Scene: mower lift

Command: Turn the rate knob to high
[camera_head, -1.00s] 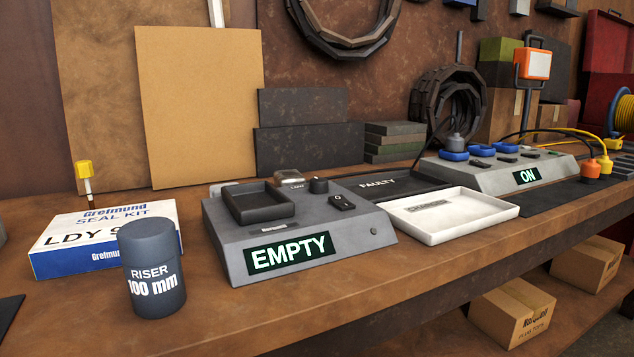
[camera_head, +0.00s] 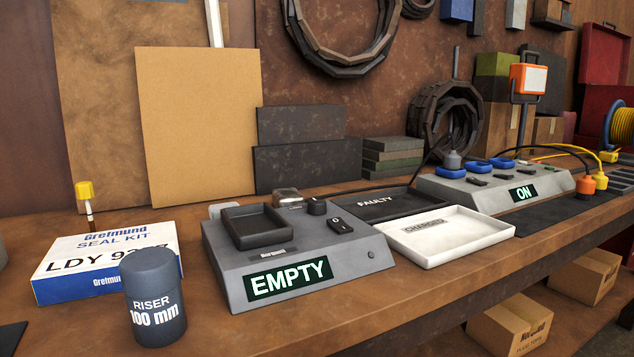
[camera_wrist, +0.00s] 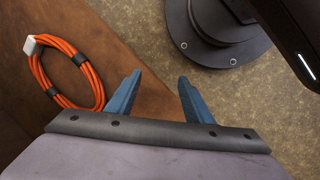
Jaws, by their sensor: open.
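A grey box (camera_head: 370,282) with a green "EMPTY" display (camera_head: 289,279) stands on the bench in the head view. A small dark round knob (camera_head: 317,206) sits on its top near the back right. It looks like the rate knob, but its marks are too small to read. A black rocker switch (camera_head: 341,226) is in front of it, and an empty black cradle (camera_head: 257,228) is to its left. My gripper (camera_wrist: 158,90) shows only in the wrist view, its two blue fingers apart with nothing between them. The knob and the box are not in the wrist view.
A "RISER 100 mm" cylinder (camera_head: 153,300) and a seal kit box (camera_head: 75,285) stand left of the grey box. A white tray (camera_head: 440,258), a black "FAULTY" tray (camera_head: 400,196) and a unit showing "ON" (camera_head: 550,186) are to its right. An orange cable coil (camera_wrist: 97,85) lies near my gripper.

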